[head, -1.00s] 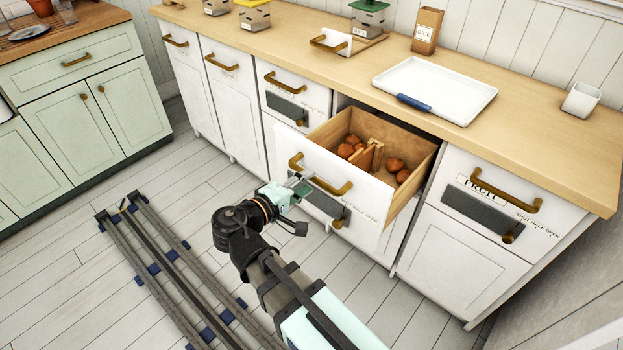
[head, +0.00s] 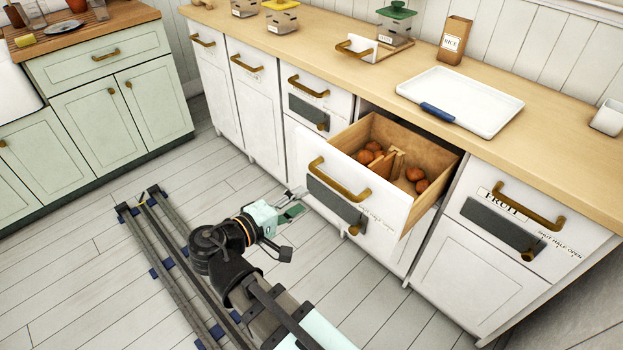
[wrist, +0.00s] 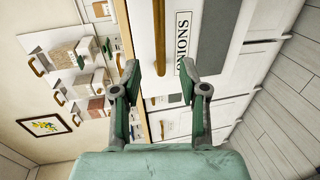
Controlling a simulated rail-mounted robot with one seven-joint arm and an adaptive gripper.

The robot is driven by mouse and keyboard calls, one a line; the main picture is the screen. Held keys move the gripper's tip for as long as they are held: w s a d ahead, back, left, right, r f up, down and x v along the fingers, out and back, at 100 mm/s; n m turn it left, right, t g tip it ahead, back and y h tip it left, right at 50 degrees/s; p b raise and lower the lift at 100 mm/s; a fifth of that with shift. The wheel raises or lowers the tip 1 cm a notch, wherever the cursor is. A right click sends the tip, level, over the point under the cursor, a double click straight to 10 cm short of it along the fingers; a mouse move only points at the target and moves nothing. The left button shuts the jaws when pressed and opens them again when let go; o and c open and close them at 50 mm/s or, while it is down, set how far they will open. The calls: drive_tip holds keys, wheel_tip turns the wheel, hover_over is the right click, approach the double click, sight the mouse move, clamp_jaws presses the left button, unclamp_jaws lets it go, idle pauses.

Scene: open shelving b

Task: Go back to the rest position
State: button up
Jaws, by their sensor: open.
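My gripper (head: 291,203) is in front of the white cabinets, below and left of the open drawer's brass handle (head: 338,178), and apart from it. In the wrist view my gripper (wrist: 162,82) has its two fingers spread with nothing between them. The drawer (head: 405,214) is pulled out and holds several brown onions on both sides of a wooden divider (head: 396,163). In the wrist view the drawer front shows an ONIONS label (wrist: 184,43), with the handle (wrist: 159,50) ahead of the fingers.
A white tray (head: 490,115) with a blue handle lies on the wooden counter (head: 565,115). A RICE box (head: 454,41) and a white cup (head: 607,118) stand there too. The FRUIT drawer (head: 515,222) is shut. My rail runs along the floor, with clear floor (head: 80,265) to its left.

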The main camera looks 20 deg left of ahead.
wheel_tip(320, 180, down, 16)
drive_tip(key=d+g+y, duration=0.1)
drive_tip(key=g+y, duration=0.1)
drive_tip(key=g, duration=0.3)
drive_tip(key=s+d+f+m+g, duration=0.2)
drive_tip(key=d+f+m+g, duration=0.5)
drive_tip(key=d+f, duration=1.55)
drive_tip(key=s+d+f+m+g+y, duration=0.2)
drive_tip(key=s+d+f+m+g, duration=0.25)
drive_tip(key=s+d+f, duration=0.35)
drive_tip(key=s+d+f+m+g+y, duration=0.25)
drive_tip(key=s+d+f+g, duration=0.3)
drive_tip(key=s+d, duration=0.45)
wheel_tip(320, 180, up, 12)
drive_tip(key=p, duration=1.2)
drive_tip(key=shift+w+d+h, duration=0.25)
drive_tip(key=shift+w+h, duration=0.15)
drive_tip(key=shift+h, duration=0.05)
